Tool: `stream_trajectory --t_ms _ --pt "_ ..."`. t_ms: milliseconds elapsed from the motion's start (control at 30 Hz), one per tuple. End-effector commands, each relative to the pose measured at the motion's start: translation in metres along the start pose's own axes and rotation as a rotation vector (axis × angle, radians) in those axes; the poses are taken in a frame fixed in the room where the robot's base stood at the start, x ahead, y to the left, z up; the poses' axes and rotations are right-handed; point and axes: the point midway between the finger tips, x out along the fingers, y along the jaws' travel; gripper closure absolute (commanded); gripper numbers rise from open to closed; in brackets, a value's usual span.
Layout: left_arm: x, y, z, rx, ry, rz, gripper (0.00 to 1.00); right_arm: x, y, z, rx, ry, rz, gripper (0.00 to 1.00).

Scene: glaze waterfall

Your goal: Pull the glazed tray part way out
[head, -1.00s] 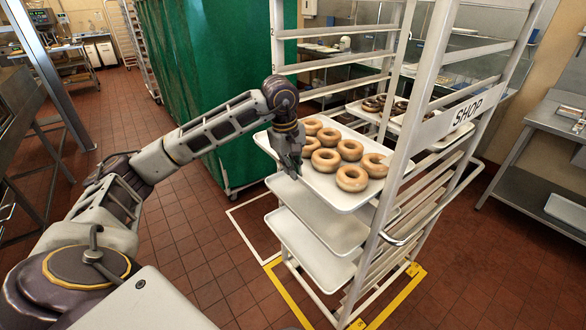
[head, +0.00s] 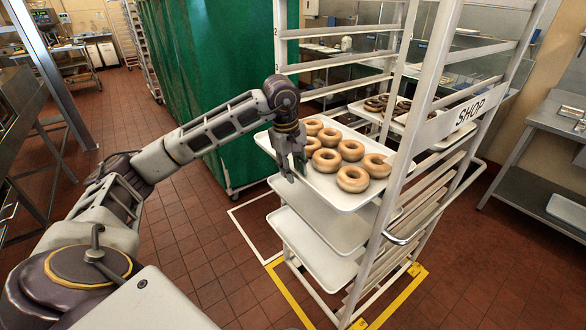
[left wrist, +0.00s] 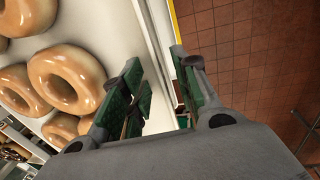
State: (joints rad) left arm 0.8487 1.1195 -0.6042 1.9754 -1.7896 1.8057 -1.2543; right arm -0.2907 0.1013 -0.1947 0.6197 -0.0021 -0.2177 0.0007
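The glazed tray (head: 340,195) is a white sheet tray with several shiny tan ring doughnuts (head: 352,178). It sits in the white rack marked SHOP, level, with its near-left part sticking out beyond the posts. My left gripper (head: 292,168) is at the tray's left edge, fingers pointing down and spread apart. In the left wrist view, the green-padded fingers (left wrist: 160,78) stand on either side of the tray's pale rim (left wrist: 158,45), with gaps showing, so it is open and not clamped. My right gripper is out of view.
Two empty trays (head: 318,252) stick out below the glazed tray. A tray of dark doughnuts (head: 357,108) is behind, in the rack. A green covered rack (head: 215,90) stands behind my left arm. The red tile floor (head: 200,270) left of the rack is clear.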

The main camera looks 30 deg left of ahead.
Motion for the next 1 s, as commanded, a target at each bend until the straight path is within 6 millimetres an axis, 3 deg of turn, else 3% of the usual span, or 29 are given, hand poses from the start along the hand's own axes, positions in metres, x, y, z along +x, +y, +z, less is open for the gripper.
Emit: stream_trajectory --t_ms 367,1000 --pt "-0.013 0.001 0.000 0.000 -0.001 0.002 0.70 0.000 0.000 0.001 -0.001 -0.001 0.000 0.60" --pt "-0.087 0.001 0.000 -0.001 0.001 0.003 0.70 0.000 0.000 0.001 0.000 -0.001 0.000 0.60"
